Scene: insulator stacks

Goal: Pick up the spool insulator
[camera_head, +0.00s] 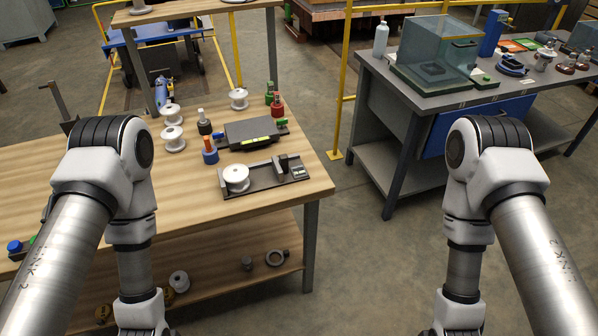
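Several white spool insulators are on the wooden table. One spool insulator (236,179) is at the left end of a dark flat fixture (262,188) near the table's front right corner. Two more, a spool insulator (171,114) and a spool insulator (173,139), are close together further back on the left. Another spool insulator (239,98) stands near the back edge. The frame does not show which one the task means. Both my arms reach down past the bottom edge, so both grippers are out of view.
A dark box-like device (250,133) sits mid-table, with small coloured-top items around it, including a blue one (210,152). A lower shelf (225,262) holds loose parts. A grey bench (420,98) with a glass case (436,48) stands right, across open floor (365,255).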

